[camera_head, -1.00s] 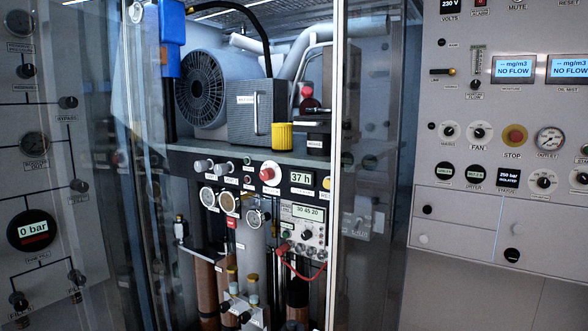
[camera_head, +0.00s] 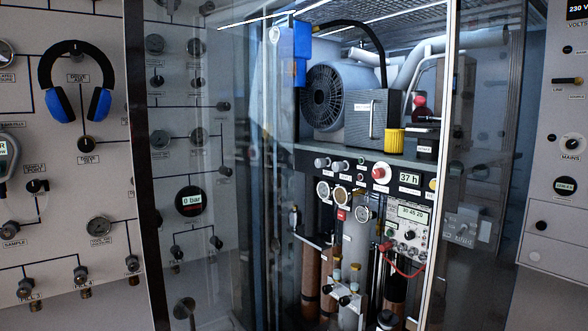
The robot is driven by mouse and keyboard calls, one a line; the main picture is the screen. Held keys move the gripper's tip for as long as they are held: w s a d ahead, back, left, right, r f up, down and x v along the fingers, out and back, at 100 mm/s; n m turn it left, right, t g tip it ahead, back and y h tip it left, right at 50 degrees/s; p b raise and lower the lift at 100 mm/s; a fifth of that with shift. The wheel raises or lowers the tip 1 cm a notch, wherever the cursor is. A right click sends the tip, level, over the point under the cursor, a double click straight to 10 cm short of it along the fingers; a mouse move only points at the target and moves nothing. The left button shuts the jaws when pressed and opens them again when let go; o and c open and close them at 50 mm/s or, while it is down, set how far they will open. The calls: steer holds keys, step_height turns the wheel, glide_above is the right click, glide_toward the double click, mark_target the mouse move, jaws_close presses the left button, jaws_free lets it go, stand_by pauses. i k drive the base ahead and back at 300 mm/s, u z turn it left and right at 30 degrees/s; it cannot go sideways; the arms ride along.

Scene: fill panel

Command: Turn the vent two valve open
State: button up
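I cannot make out any label reading vent two. Several valve knobs show on the grey panel at the left, with small labels mostly too small to read. One knob (camera_head: 86,144) sits below the hanging headphones. More knobs, such as one at the panel's lower part (camera_head: 216,242), show behind glass near the 0 bar display (camera_head: 190,201). My gripper is not in view.
Blue and black headphones (camera_head: 77,85) hang on the left panel. A tall glass-walled cabinet with a compressor (camera_head: 330,95), gauges and a red hose (camera_head: 400,268) fills the middle. Another panel (camera_head: 565,110) is at the right edge.

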mark_target(337, 167)
steer(key=u, duration=0.15)
steer(key=i, duration=1)
steer(key=u, duration=0.05)
